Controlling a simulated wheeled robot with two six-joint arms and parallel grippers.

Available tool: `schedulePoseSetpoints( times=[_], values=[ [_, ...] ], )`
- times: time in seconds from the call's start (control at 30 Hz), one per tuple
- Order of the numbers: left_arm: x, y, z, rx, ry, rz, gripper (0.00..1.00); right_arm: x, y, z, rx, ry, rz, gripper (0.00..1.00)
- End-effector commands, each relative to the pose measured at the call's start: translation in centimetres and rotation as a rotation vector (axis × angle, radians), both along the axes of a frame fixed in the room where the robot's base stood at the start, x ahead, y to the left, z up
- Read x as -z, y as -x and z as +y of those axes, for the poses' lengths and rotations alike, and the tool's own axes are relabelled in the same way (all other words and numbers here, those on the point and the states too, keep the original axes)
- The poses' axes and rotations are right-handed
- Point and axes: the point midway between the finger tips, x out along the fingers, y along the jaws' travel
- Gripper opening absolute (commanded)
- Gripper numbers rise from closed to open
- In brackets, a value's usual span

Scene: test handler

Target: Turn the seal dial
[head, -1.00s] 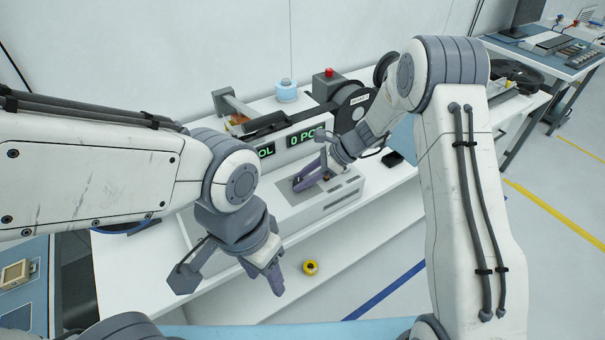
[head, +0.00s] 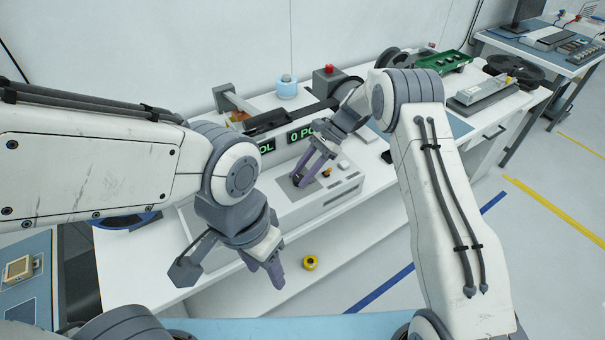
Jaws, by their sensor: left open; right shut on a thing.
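The white test handler (head: 300,212) stands on the bench with a dark recessed plate on its sloped top. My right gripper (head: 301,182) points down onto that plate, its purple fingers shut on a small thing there. That thing sits where the seal dial would be, but the fingers hide it, so its turn angle cannot be read. My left gripper (head: 276,278) hangs open and empty in front of the handler, pointing down, apart from it.
Green-lit displays (head: 303,134) stand behind the panel. A small orange knob (head: 327,172) is right of the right gripper. A yellow round button (head: 310,262) is just right of the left gripper. A red-topped box (head: 328,82) and blue-white bottle (head: 286,88) stand behind.

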Motion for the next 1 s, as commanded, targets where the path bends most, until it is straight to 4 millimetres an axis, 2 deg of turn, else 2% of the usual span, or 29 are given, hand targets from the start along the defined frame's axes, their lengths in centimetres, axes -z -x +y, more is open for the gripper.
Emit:
schedulePoseSetpoints(
  times=[0.37,0.4,0.47,0.5,0.83,1.0],
  values=[
    [0.0,0.0,0.0,0.0,0.0,0.0,0.5,-0.1,0.0,0.0,-0.007,-0.002,-0.002,0.0],
    [0.0,0.0,0.0,0.0,0.0,0.0,0.5,-0.1,0.0,0.1,-0.007,-0.002,-0.002,0.43],
    [0.0,0.0,0.0,0.0,0.0,0.0,0.5,-0.1,0.0,0.0,-0.007,-0.002,-0.002,0.66],
    [0.0,0.0,0.0,0.0,0.0,0.0,0.5,-0.1,0.0,0.1,-0.006,-0.002,-0.001,0.69],
    [0.1,0.0,0.0,0.0,0.0,0.0,0.5,-0.2,-0.1,-0.1,-0.005,-0.001,-0.002,0.69],
    [1.0,0.0,0.0,0.0,0.0,0.0,0.5,-1.5,-1.0,-1.5,-0.002,-0.002,-0.006,0.69]
  ],
)
